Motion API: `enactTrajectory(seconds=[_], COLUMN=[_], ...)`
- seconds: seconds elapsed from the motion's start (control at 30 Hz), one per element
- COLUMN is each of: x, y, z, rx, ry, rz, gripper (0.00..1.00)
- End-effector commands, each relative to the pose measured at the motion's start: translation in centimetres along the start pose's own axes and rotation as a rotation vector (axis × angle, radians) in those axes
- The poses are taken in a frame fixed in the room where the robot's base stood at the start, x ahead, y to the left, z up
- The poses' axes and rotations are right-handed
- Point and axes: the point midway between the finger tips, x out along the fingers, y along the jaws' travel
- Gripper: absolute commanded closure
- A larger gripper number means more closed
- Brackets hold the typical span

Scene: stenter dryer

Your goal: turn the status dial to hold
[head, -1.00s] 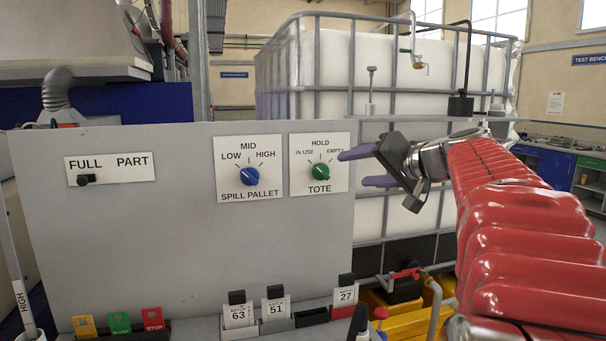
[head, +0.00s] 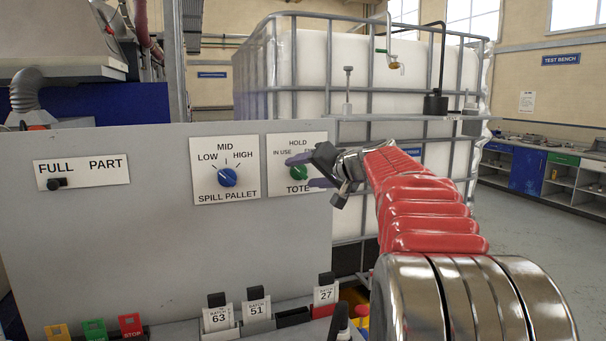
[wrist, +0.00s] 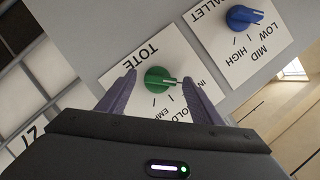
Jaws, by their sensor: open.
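The status dial is the green knob on the white TOTE plate (head: 272,187), marked IN USE, HOLD and EMPTY. In the wrist view the green dial (wrist: 158,79) shows clearly, its pale pointer aimed toward the IN USE side. In the head view the dial (head: 296,173) and part of its lettering are partly covered by my gripper (head: 300,171). My gripper is open and empty, its purple fingers one on each side of the dial in the wrist view (wrist: 158,76). I cannot tell whether they touch it.
A blue SPILL PALLET dial (head: 227,177) sits left of the TOTE plate, pointing up-left. A FULL/PART slider (head: 57,184) is farther left. Numbered batch tags (head: 257,309) and coloured tags (head: 131,325) stand along the panel's lower edge. A caged white tank (head: 310,85) stands behind.

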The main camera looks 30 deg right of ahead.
Motion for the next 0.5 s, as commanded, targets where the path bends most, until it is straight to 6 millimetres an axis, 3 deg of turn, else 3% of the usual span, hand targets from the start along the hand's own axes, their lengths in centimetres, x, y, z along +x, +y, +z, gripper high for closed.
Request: enactTrajectory(seconds=[0.4, 0.5], x=[0.83, 0.82], y=[0.00, 0.01], z=[0.01, 0.00], rx=[0.000, 0.000], ry=[0.000, 0.000], rz=[0.000, 0.000], gripper=[0.41, 0.48])
